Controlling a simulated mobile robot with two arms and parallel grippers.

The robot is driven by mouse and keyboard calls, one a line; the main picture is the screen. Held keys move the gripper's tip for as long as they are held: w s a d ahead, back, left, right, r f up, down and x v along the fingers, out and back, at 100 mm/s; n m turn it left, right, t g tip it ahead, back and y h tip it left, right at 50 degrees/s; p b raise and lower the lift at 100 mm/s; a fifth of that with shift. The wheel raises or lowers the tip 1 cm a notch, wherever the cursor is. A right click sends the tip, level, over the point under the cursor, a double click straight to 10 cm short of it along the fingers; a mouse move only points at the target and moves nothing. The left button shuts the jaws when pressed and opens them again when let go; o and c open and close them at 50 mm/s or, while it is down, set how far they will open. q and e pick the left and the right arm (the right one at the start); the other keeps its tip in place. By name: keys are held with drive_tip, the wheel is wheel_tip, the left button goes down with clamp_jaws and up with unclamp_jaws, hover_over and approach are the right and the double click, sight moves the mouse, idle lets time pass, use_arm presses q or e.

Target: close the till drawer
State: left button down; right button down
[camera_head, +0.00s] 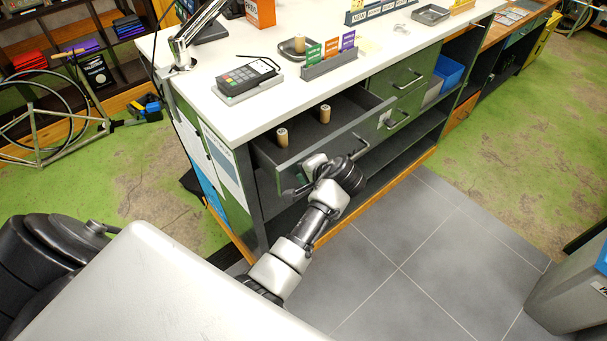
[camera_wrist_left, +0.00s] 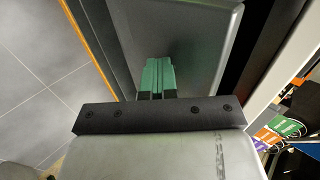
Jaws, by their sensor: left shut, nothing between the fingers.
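The till drawer (camera_head: 357,125) stands pulled out from under the white counter, with its dark interior showing. Two light cylinders, like coin rolls, stand inside it. Its grey front also fills the upper middle of the left wrist view (camera_wrist_left: 205,35). My left gripper (camera_head: 303,178) is at the near left part of the drawer front, on its outer side. In the left wrist view its green fingertips (camera_wrist_left: 157,78) are together with nothing between them, pointing at the front. I cannot tell whether they touch it. The drawer handle is partly hidden behind my wrist. My right gripper is not in view.
The white counter (camera_head: 225,120) carries a card reader (camera_head: 247,77), a card holder (camera_head: 330,63) and a small round dish. More drawers (camera_head: 405,78) and open shelves lie to the right. A grey bin (camera_head: 575,290) stands at the right edge. The tiled floor between is clear.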

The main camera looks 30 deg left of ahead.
use_arm(q)
approach(283, 155)
drive_tip(key=s+a, duration=0.1)
drive_tip(key=s+a+f+p, duration=0.1)
drive_tip(key=a, duration=0.1)
drive_tip(key=shift+a, duration=0.15)
drive_tip(key=shift+w+a, duration=0.15)
drive_tip(key=shift+a, duration=0.15)
drive_tip(key=shift+d, duration=0.1)
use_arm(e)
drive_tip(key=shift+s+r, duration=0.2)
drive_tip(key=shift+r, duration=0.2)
